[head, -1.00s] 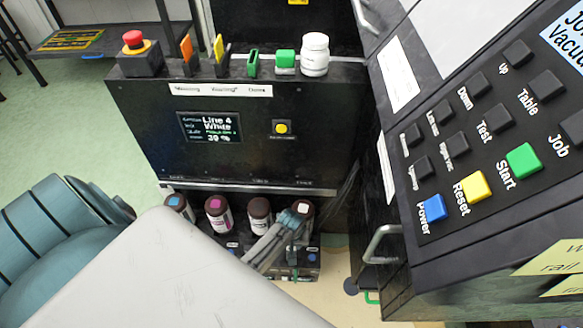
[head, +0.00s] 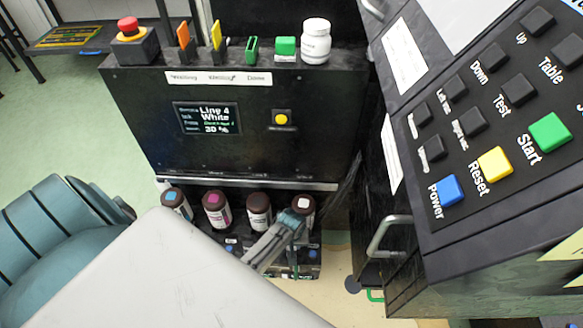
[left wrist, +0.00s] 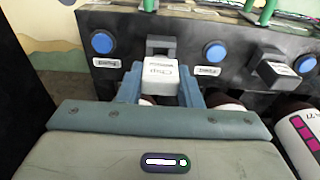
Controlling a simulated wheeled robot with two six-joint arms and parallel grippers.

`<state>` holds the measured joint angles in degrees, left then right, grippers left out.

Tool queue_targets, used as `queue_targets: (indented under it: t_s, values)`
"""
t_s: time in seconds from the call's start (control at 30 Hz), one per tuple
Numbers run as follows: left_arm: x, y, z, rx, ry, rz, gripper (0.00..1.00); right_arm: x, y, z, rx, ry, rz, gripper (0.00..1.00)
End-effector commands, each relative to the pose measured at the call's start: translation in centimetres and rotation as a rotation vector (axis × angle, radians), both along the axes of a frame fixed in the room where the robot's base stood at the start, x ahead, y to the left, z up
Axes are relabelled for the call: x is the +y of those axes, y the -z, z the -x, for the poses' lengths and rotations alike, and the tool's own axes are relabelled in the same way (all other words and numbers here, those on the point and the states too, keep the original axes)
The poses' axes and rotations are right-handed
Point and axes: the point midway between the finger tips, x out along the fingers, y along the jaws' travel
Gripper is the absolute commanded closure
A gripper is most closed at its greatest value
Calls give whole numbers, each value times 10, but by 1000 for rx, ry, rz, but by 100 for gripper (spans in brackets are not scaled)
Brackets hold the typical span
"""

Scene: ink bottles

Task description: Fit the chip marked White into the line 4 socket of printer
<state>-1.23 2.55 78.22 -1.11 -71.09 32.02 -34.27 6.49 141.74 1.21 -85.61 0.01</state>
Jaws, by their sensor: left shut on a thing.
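My left gripper (head: 290,218) reaches over the low front of the ink unit, by the white-topped bottle (head: 303,205) at the right end of the bottle row. In the left wrist view its blue-grey fingers (left wrist: 160,88) are shut on a white chip (left wrist: 160,75) with "Chip" readable; the smaller print is unclear. The chip is just in front of a dark socket (left wrist: 160,47) between two blue buttons; I cannot tell whether they touch. The printer's display (head: 207,118) reads Line 4 White. My right gripper is not in view.
Other bottles, including a magenta-marked one (head: 216,209), stand left of my gripper. A second socket (left wrist: 272,68) holds a dark block. The button panel (head: 490,120) stands at right. A white bottle (head: 316,40) and a red emergency stop (head: 128,26) are on top.

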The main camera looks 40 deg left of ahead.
Motion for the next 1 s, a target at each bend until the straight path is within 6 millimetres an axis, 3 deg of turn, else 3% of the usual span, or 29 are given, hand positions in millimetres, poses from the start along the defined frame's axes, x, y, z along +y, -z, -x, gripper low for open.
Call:
queue_targets:
  t_s: [1.0]
  values:
    - [0, -1, 0, 0, 0, 0, 90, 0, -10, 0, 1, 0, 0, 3]
